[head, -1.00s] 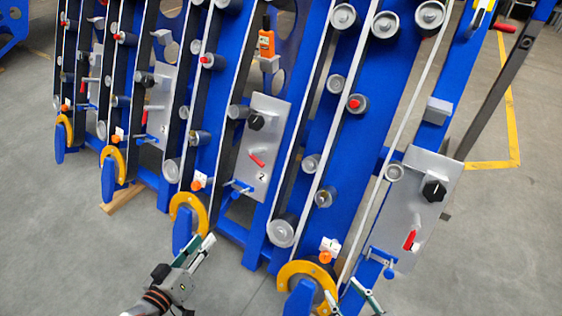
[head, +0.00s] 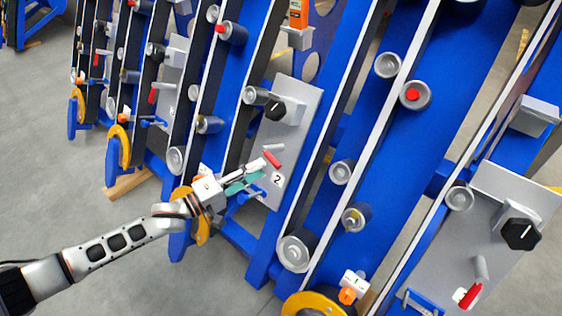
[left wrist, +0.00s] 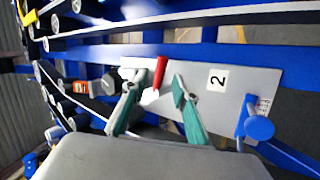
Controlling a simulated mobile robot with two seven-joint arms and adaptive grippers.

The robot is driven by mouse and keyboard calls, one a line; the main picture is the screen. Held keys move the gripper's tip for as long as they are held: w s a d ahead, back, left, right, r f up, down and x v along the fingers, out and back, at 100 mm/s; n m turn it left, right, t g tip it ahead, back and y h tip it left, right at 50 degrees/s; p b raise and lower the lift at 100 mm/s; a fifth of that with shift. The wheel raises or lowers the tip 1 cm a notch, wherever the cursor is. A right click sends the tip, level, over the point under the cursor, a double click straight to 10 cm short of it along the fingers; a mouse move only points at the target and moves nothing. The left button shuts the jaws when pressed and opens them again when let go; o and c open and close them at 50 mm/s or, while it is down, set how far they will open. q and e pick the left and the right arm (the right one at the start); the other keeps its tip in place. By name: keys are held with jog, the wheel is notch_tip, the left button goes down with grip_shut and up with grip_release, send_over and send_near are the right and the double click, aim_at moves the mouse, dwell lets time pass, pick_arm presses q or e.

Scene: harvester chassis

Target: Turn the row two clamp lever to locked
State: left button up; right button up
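The row two plate (head: 302,101) is grey and carries a "2" label (head: 277,180). A red-handled lever (head: 272,159) sits above the label, and a blue handle (head: 256,191) sits at the plate's lower edge. The left wrist view shows the red lever (left wrist: 160,72) and the blue handle (left wrist: 258,127) with small unreadable marks beside it. My left gripper (head: 250,173) is close in front of the plate. In the left wrist view its green-padded fingers (left wrist: 153,90) are spread on either side of the red lever, with a visible gap; contact cannot be told. My right gripper is out of view.
A black knob (head: 278,110) sits higher on the plate. A yellow curved guard (head: 202,229) is just below my left gripper. Blue frame rails with grey rollers (head: 340,172) stand to the right. Another plate with a red lever (head: 469,296) is at right. Open floor lies lower left.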

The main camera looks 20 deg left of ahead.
aim_at(274, 160)
pick_arm(q)
jog(key=shift+b+x, duration=0.7)
jog(key=shift+x, duration=2.45)
jog(key=shift+f, duration=0.1)
grip_shut()
